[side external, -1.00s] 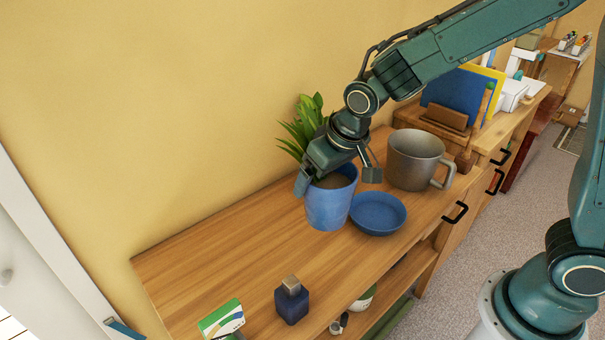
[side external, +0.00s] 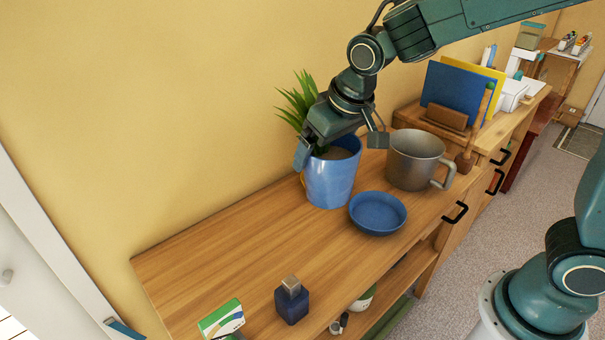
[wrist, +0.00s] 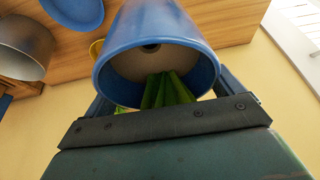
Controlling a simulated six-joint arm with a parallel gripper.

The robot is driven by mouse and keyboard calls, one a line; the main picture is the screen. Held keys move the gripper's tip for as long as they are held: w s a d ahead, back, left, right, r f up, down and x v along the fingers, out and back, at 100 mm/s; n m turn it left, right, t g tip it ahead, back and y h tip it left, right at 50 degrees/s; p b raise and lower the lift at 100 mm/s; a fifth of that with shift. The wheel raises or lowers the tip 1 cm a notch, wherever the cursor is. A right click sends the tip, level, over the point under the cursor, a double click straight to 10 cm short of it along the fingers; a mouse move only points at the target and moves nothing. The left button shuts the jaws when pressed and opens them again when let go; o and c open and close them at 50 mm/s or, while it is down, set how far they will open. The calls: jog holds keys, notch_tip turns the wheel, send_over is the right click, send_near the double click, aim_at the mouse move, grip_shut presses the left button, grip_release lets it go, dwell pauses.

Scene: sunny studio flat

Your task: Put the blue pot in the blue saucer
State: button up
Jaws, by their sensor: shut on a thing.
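The blue pot (side external: 330,184) with a green leafy plant (side external: 298,103) is held in my gripper (side external: 338,146). The jaws are shut on the pot's upper part, and the pot looks raised above the wooden top, slightly tilted. The blue saucer (side external: 378,213) lies empty on the wooden top, to the right of and below the pot in the side view. In the wrist view the pot (wrist: 122,50) fills the middle between the jaws, its opening toward the camera, and part of the saucer (wrist: 75,10) shows at the top left.
A grey metal mug (side external: 415,162) stands close to the right of the saucer. A wooden holder (side external: 440,122) with blue and yellow boards is behind it. A dark blue bottle (side external: 291,302) and a green-white box (side external: 221,318) stand at the front left.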

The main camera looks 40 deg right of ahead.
jog(key=shift+r, duration=0.1)
jog(key=s+d+m+g+h, duration=0.1)
jog(key=d+m+g+h, duration=0.3)
jog(key=d+m, duration=1.4)
jog(key=shift+s+d+r+h, duration=0.2)
jog(key=shift+d+r+h, duration=0.15)
jog(key=shift+d, duration=1.4)
notch_tip(320, 180, down, 16)
jog(key=shift+r, duration=0.2)
jog(key=shift+f, duration=2.15)
jog(key=shift+f, duration=0.1)
